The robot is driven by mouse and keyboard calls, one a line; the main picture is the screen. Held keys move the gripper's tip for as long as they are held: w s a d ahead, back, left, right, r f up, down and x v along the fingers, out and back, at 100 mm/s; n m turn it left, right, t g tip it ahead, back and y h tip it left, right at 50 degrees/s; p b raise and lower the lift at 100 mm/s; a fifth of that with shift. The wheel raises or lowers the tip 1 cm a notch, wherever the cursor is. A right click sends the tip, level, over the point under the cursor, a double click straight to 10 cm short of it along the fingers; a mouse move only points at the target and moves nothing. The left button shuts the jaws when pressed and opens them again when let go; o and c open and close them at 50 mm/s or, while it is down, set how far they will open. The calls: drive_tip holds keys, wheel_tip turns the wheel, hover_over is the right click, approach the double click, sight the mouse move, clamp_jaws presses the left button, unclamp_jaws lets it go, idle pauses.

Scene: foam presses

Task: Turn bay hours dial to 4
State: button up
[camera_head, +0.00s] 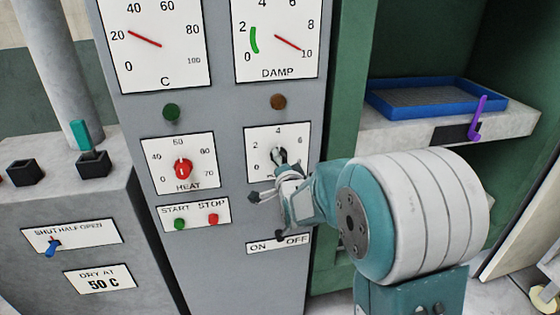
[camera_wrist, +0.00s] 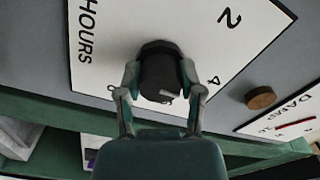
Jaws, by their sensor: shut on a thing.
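The bay hours dial is a dark round knob (camera_wrist: 160,66) on a white plate (camera_wrist: 110,45) marked HOURS. In the wrist view the 2 and the 4 are readable to its right, and a small pale mark on the knob points roughly toward the 4; its exact setting I cannot tell. My gripper (camera_wrist: 160,80) is shut on the knob, one finger on each side. In the head view the same white plate (camera_head: 255,142) shows 0, 2, 4 and 6, and my gripper (camera_head: 279,160) covers most of the knob and the plate's lower right.
A red HEAT dial (camera_head: 182,169) is left of the gripper. START and STOP buttons (camera_head: 196,221) sit below it, and an ON/OFF plate (camera_head: 277,242) is below my wrist. A brown lamp (camera_head: 278,102) is above. A blue tray (camera_head: 440,98) and purple lever (camera_head: 478,119) are at right.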

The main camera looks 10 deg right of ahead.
drive_tip(key=shift+s+f, duration=0.1)
drive_tip(key=shift+f, duration=0.25)
drive_tip(key=o, duration=1.1)
drive_tip(key=shift+o, duration=0.2)
drive_tip(key=shift+r, duration=0.2)
drive_tip(key=s, duration=1.1)
drive_tip(key=shift+s, duration=0.4)
drive_tip(key=shift+a, duration=0.1)
